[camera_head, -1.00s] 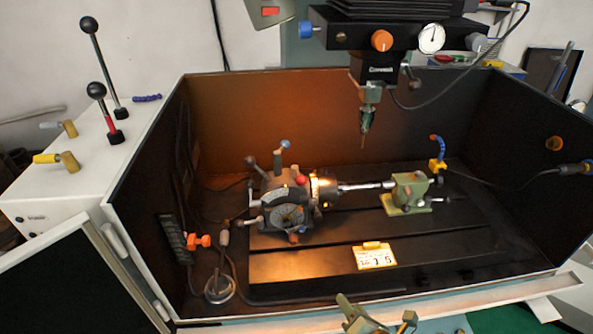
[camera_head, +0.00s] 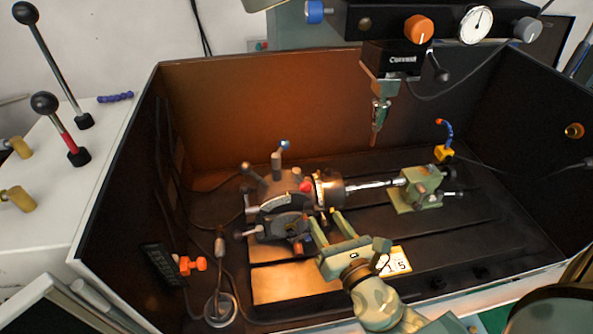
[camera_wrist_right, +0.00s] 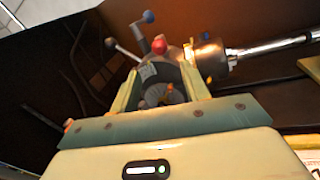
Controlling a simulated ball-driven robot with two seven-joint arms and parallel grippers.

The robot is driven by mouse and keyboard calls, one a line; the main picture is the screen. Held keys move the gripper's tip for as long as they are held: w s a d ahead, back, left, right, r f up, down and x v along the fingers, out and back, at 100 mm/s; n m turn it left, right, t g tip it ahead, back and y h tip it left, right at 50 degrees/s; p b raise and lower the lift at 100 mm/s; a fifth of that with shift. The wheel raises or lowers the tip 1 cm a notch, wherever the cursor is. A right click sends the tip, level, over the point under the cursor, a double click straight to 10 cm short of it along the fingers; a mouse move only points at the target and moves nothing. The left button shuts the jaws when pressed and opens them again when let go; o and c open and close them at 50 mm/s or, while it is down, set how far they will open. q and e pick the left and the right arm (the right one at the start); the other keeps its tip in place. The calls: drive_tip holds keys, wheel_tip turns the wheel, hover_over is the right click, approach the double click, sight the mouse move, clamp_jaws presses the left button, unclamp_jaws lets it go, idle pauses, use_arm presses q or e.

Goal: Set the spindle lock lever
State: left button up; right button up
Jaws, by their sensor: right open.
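The indexing chuck (camera_head: 283,203) sits on the slotted table, with several ball-ended levers around its body. A red-knobbed lever (camera_head: 307,186) is on its upper right, and a blue-knobbed lever (camera_head: 285,145) stands up behind. In the right wrist view, the red knob (camera_wrist_right: 158,46) and blue knob (camera_wrist_right: 148,16) show above the chuck body. I cannot tell which is the spindle lock lever. My right gripper (camera_head: 328,219) is open and empty at the chuck's front right. Its fingers, also in the wrist view (camera_wrist_right: 160,80), point towards the chuck, which shows between them. My left gripper is not seen.
A steel bar runs from the chuck to the green tailstock (camera_head: 417,189). The milling head (camera_head: 390,60) hangs above. Enclosure walls (camera_head: 120,190) bound the sides. A numbered yellow plate (camera_head: 398,261) is partly behind my right gripper.

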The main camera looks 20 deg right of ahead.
sight(300, 176)
drive_tip(key=w, duration=1)
drive_tip(key=w+p, duration=0.1)
drive_tip(key=w, duration=0.4)
drive_tip(key=shift+w+d, duration=0.1)
drive_tip(key=shift+d, duration=0.2)
drive_tip(key=shift+c, duration=0.4)
clamp_jaws()
